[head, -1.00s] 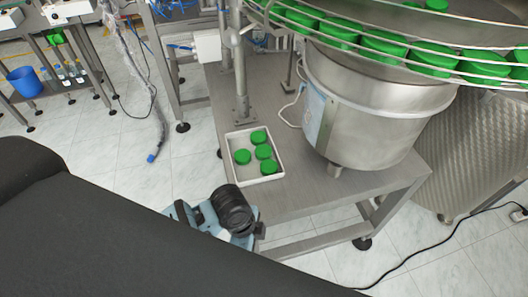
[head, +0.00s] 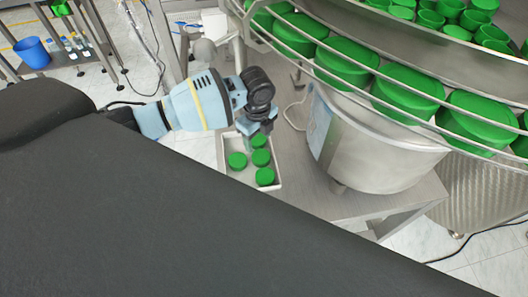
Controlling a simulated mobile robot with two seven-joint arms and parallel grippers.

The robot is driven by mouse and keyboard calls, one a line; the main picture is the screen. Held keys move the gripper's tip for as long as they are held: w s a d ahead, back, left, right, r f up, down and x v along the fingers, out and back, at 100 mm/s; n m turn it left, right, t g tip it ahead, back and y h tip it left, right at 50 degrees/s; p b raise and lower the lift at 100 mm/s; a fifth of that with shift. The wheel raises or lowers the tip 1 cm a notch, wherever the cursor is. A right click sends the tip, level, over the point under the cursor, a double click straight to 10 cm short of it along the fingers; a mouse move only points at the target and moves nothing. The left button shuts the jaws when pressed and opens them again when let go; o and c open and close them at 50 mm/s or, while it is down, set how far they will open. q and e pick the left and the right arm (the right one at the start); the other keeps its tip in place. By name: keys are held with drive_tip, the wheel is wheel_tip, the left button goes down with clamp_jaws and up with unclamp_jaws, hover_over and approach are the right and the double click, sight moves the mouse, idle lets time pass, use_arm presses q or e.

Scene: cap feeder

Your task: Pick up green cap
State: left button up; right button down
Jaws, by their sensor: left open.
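Several green caps lie in a white tray (head: 278,166) on the metal table. One cap (head: 237,160) is at the left of the tray, one (head: 265,177) at the near end, and one (head: 261,157) in the middle. Another cap (head: 258,141) is at the far end, partly covered by my left gripper (head: 256,126). My left gripper is open and points down over the far end of the tray. Whether its fingers are around that cap cannot be told. My right gripper is not in view.
A large metal feeder bowl (head: 385,150) stands right of the tray, with a railed track of green caps (head: 405,88) above it. A blue bucket (head: 32,53) is far left. A dark surface fills the front. The table strip near the tray is clear.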

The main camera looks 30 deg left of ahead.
sight(260, 155)
use_arm(q)
drive_tip(key=shift+d+f, duration=0.15)
drive_tip(key=shift+f, duration=1.85)
drive_tip(key=shift+d+f, duration=0.1)
drive_tip(key=shift+f, duration=1.85)
drive_tip(key=shift+c, duration=0.3)
drive_tip(key=c, duration=0.6)
